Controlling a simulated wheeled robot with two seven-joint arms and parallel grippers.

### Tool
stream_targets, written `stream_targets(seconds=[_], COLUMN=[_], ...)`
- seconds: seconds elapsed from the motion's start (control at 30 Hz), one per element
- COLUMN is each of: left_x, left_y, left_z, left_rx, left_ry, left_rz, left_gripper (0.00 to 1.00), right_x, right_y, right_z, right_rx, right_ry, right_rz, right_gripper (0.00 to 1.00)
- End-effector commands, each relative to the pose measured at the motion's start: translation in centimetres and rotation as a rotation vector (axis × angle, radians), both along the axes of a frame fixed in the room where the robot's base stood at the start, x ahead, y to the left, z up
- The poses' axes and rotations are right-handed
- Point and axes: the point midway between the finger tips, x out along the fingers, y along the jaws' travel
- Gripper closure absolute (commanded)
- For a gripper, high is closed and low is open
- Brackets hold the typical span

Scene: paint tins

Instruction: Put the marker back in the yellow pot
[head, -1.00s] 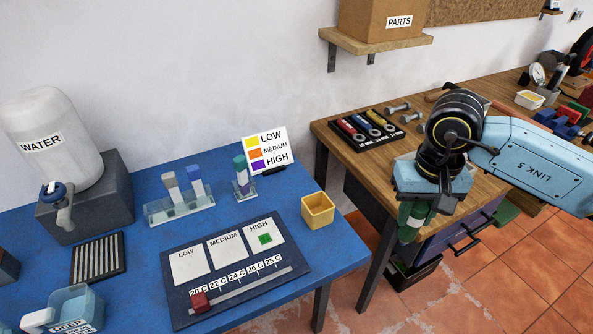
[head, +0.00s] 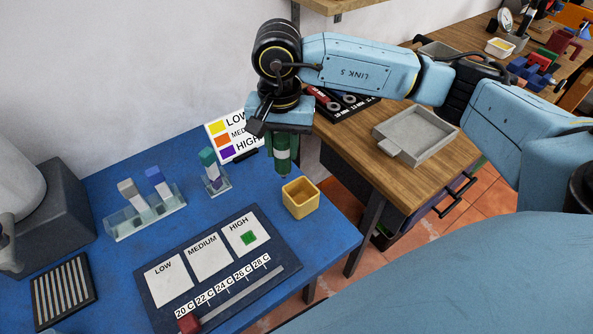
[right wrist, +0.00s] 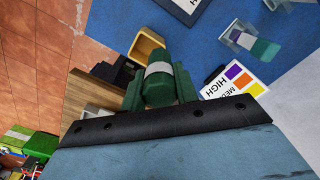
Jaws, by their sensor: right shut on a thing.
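The yellow pot (head: 300,199) stands near the right edge of the blue table, and its opening looks empty. My right gripper (head: 283,158) is shut on the marker (head: 284,168), a green cylinder with a white band. The marker hangs roughly upright, just behind and slightly left of the pot in the head view, apart from it. In the right wrist view the marker (right wrist: 158,82) sits between the green fingers (right wrist: 160,92), and the pot (right wrist: 146,46) shows just beyond it, partly covered. My left gripper is not in view.
A LOW/MEDIUM/HIGH card (head: 233,138) and a small stand with a teal-topped block (head: 208,158) are left of the gripper. A temperature board (head: 215,268) lies in front of the pot. A grey tray (head: 447,134) is on the wooden bench (head: 360,165).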

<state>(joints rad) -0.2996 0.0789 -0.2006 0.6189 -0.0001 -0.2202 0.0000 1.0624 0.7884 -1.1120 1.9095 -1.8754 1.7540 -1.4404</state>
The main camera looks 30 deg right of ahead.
Motion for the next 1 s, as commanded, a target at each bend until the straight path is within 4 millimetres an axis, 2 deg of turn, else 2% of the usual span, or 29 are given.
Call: stream_targets(seconds=[0.7, 0.9, 1.0], left_x=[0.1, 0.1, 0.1], left_y=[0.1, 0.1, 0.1], left_z=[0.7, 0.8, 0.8], left_rx=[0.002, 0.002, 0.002], left_ry=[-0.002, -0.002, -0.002], left_rz=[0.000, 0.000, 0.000], left_gripper=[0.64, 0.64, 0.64], right_x=[-0.7, -1.0, -1.0], right_y=[-2.6, -3.3, -3.6], right_z=[-1.6, -2.0, -2.1], right_rx=[0.000, -0.001, -0.002], right_ry=[0.011, 0.009, 0.008], right_rz=[-1.694, -2.098, -2.237], right_gripper=[0.93, 0.93, 0.93])
